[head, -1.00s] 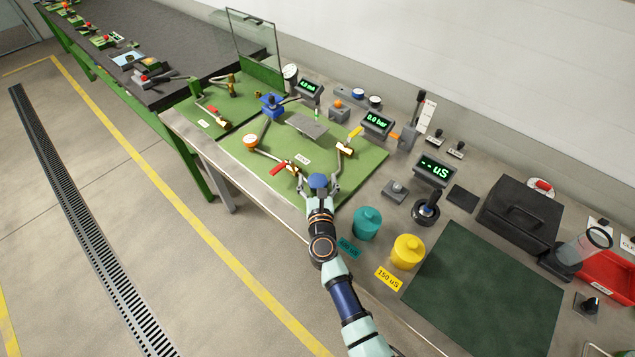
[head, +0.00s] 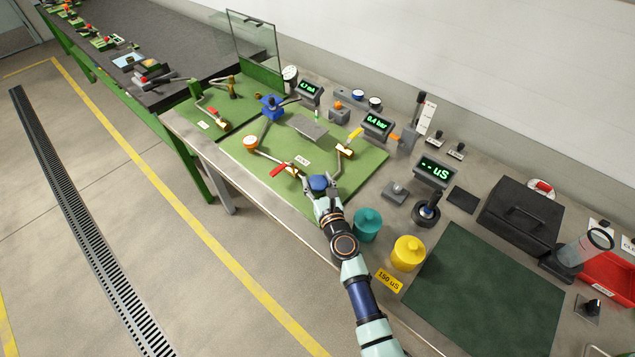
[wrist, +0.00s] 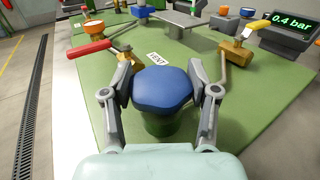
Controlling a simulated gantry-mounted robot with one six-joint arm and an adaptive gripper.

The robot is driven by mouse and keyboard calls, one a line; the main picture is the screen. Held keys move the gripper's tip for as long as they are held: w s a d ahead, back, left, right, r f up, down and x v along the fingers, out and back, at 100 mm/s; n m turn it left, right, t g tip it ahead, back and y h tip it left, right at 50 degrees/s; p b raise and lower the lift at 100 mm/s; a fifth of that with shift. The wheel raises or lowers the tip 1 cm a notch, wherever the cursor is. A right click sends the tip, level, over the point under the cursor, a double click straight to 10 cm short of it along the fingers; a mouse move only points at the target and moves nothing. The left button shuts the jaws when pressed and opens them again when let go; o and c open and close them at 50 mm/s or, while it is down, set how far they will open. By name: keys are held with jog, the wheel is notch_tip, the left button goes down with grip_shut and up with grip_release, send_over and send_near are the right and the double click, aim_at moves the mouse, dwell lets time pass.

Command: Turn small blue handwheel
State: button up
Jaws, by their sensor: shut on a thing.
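The small blue handwheel (wrist: 163,88) is a rounded blue knob on a short green stem, in the middle of the wrist view. It also shows in the head view (head: 318,183) near the front edge of the green panel. My gripper (wrist: 163,93) is shut on the handwheel, with one finger against its left side and one against its right side. In the head view my gripper (head: 320,186) comes from the front right and partly covers the handwheel. The stem's lower part is hidden by the gripper body.
A red lever (wrist: 88,50) and a "VENT" label (wrist: 157,58) lie just beyond the gripper. A yellow-handled valve (wrist: 244,40) stands to the right. A display (head: 377,122) reads 0.4 bar. Teal (head: 367,224) and yellow (head: 408,252) jars stand close right of the arm.

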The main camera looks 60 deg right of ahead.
aim_at(321, 190)
jog(key=shift+n+t+y, duration=0.3)
jog(key=shift+t, duration=0.1)
jog(key=o, duration=1.2)
jog(key=shift+c, duration=0.2)
jog(key=shift+s+a, duration=0.1)
jog(key=v, duration=0.7)
jog(key=shift+s+a, duration=0.1)
jog(key=shift+a, duration=0.05)
